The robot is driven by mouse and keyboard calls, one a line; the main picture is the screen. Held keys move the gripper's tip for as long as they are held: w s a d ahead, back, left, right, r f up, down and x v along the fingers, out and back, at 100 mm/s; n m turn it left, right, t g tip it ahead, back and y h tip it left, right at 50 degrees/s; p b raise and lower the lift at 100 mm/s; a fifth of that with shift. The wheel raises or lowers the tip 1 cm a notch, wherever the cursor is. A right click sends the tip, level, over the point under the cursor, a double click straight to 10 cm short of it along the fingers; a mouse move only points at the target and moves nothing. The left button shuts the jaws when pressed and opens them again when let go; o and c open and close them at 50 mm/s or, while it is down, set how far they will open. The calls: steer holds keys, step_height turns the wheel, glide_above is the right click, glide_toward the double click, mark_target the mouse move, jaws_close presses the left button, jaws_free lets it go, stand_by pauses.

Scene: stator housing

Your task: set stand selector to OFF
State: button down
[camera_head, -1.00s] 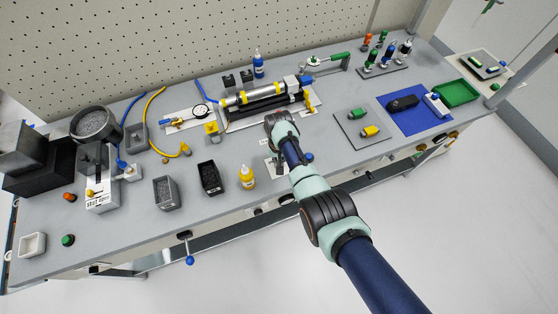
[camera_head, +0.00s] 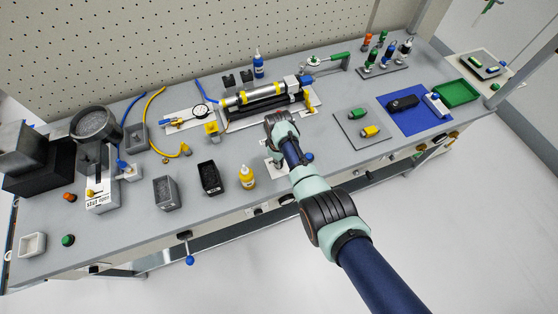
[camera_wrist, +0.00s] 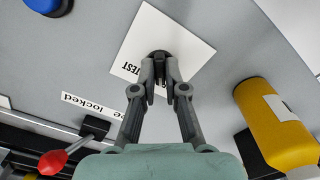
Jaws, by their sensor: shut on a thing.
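The stand selector is a dark round knob (camera_wrist: 160,53) on a white plate (camera_wrist: 193,38) in the wrist view. The word TEST is printed on the plate beside it. My gripper (camera_wrist: 162,66) has its two fingers closed around the knob, and they cover part of it. No OFF mark is readable, and I cannot tell where the knob points. In the head view, my arm hides the knob and the fingertips, and only a bit of the white plate (camera_head: 269,163) shows.
A yellow bottle (camera_wrist: 277,125) stands to the right of my gripper in the wrist view. A lever with a red ball (camera_wrist: 52,162) and a "locked" label (camera_wrist: 91,104) are at lower left. A blue knob (camera_wrist: 47,5) is at upper left. A cylinder assembly (camera_head: 262,95) lies behind.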

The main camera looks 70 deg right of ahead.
steer(key=shift+n, duration=0.9)
steer(key=c, duration=1.2)
jaws_free()
step_height(320, 180, up, 12)
